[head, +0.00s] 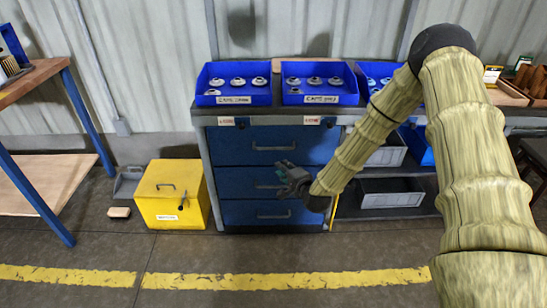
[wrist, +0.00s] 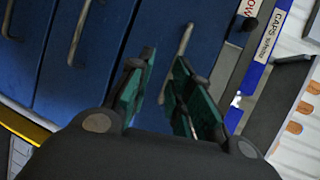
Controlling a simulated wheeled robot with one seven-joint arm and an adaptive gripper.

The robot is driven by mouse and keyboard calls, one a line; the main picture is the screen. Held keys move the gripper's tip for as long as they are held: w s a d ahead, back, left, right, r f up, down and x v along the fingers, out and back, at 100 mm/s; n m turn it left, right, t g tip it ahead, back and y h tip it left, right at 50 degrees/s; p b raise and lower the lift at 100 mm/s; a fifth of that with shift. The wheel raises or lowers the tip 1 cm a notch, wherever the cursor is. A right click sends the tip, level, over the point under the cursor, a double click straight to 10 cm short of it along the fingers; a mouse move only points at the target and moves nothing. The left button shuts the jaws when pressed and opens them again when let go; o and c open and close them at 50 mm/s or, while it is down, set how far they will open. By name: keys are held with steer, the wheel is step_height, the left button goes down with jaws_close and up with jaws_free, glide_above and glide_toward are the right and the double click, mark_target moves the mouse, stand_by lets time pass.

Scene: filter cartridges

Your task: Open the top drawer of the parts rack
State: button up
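The parts rack has three blue drawers stacked one above another, all flush with its front. The top drawer (head: 235,158) has a grey bar handle (head: 273,148). My gripper (head: 284,176) shows against the middle drawer (head: 238,183) in the head view, its fingers toward the rack. In the wrist view the picture is turned, and the top drawer's handle (wrist: 179,55) appears between and beyond the teal fingertips (wrist: 162,70). The fingers are apart with nothing between them at their near part. I cannot tell how far the fingertips are from the handle.
Blue bins (head: 233,84) of white caps stand on the rack top. A yellow box (head: 171,193) stands on the floor to the left. Grey crates (head: 391,198) sit on shelves to the right. The floor in front of the drawers is clear.

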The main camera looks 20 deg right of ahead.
mark_target(274, 148)
steer(key=shift+m+t, duration=0.5)
steer(key=shift+m, duration=0.1)
steer(key=x, duration=0.4)
steer(key=d+r+x, duration=0.1)
steer(key=x, duration=0.3)
steer(key=r+x, duration=0.1)
steer(key=x, duration=0.3)
steer(key=shift+w+d+r+b, duration=0.25)
steer(key=shift+w+d+b, duration=0.1)
steer(key=shift+w, duration=0.2)
jaws_close()
